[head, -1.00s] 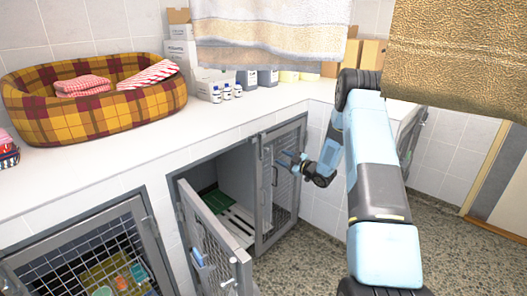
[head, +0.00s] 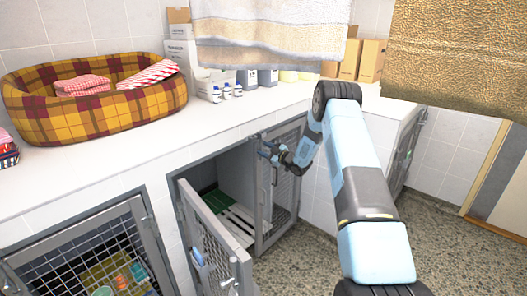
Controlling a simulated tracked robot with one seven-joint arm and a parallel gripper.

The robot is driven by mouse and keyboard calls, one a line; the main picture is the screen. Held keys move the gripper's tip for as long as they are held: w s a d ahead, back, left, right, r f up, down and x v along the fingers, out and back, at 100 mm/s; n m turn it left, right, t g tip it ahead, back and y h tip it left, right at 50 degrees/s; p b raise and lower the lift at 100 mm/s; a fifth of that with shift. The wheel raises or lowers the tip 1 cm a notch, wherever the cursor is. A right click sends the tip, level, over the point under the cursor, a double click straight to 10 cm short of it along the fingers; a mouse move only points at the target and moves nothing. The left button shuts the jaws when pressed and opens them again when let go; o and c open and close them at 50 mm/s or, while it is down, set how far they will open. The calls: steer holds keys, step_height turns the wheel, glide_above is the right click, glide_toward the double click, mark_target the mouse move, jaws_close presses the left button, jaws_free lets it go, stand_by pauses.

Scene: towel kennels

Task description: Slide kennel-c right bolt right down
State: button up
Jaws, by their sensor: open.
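The middle kennel has its right mesh door (head: 284,190) shut and its left mesh door (head: 213,245) swung open. A grey upright bolt (head: 262,138) shows small near the top of the right door's free edge, mostly behind my gripper. My gripper (head: 268,151) is open at the upper left part of that door, right by the bolt. I cannot tell whether the fingers touch the bolt or stand around it. How far the bolt is slid is too small to tell. No kennel label is readable.
A green mat and white slatted board (head: 237,224) lie inside the open half. Another mesh-fronted kennel (head: 95,260) is at lower left. The white counter (head: 130,160) runs above, with a plaid pet bed (head: 95,112). Towels (head: 270,35) hang overhead. The speckled floor is clear.

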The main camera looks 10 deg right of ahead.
steer(key=shift+c, duration=0.2)
jaws_close()
stand_by(0.3)
steer(key=shift+f, duration=1.8)
jaws_free()
steer(key=shift+f, duration=0.1)
steer(key=shift+o, duration=0.2)
